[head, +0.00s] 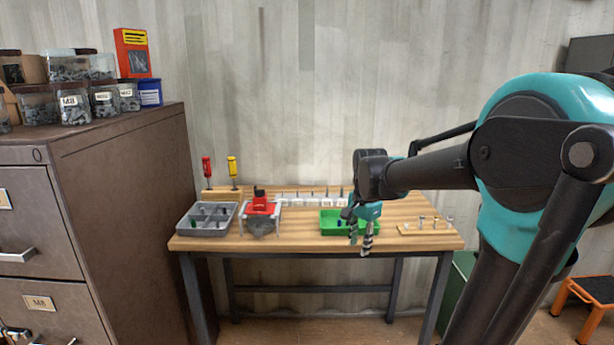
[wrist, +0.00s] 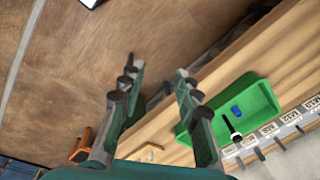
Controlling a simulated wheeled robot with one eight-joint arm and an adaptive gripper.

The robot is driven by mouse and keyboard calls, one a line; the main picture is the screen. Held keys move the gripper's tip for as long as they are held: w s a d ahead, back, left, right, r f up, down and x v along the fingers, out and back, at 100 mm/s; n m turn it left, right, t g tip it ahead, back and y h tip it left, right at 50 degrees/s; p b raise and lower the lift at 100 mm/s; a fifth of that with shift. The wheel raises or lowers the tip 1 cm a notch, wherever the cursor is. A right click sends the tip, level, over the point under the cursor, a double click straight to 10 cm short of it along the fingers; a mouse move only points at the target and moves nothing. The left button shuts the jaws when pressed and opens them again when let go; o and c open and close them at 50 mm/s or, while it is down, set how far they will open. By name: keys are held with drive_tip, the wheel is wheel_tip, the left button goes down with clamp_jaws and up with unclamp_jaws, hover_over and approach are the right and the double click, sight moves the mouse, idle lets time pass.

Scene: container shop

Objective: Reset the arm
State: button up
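My gripper (head: 361,240) hangs at the front edge of the wooden workbench (head: 290,238), in front of the green tray (head: 333,216). My arm reaches in from the right in the head view. In the wrist view my gripper (wrist: 160,90) has its two fingers spread apart with nothing between them. Beneath it show the floor and the bench edge. The green tray (wrist: 262,98) lies to the right of the fingers in the wrist view, with a blue piece (wrist: 236,111) and a dark-and-white bolt-like piece (wrist: 231,125) there.
On the bench stand a grey divided tray (head: 207,232), a red-topped device (head: 262,207), red (head: 207,168) and yellow (head: 233,168) screwdrivers, and a small wooden board with pegs (head: 425,228). A filing cabinet (head: 125,190) stands at left; an orange stool (head: 590,297) is at right.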

drive_tip(key=s+d+f+n+t, duration=0.2)
drive_tip(key=s+d+f+n, duration=0.2)
drive_tip(key=s+f+n, duration=0.7)
drive_tip(key=s+f, duration=0.3)
drive_tip(key=s, duration=0.1)
drive_tip(key=shift+f+t, duration=0.15)
drive_tip(key=shift+t, duration=0.25)
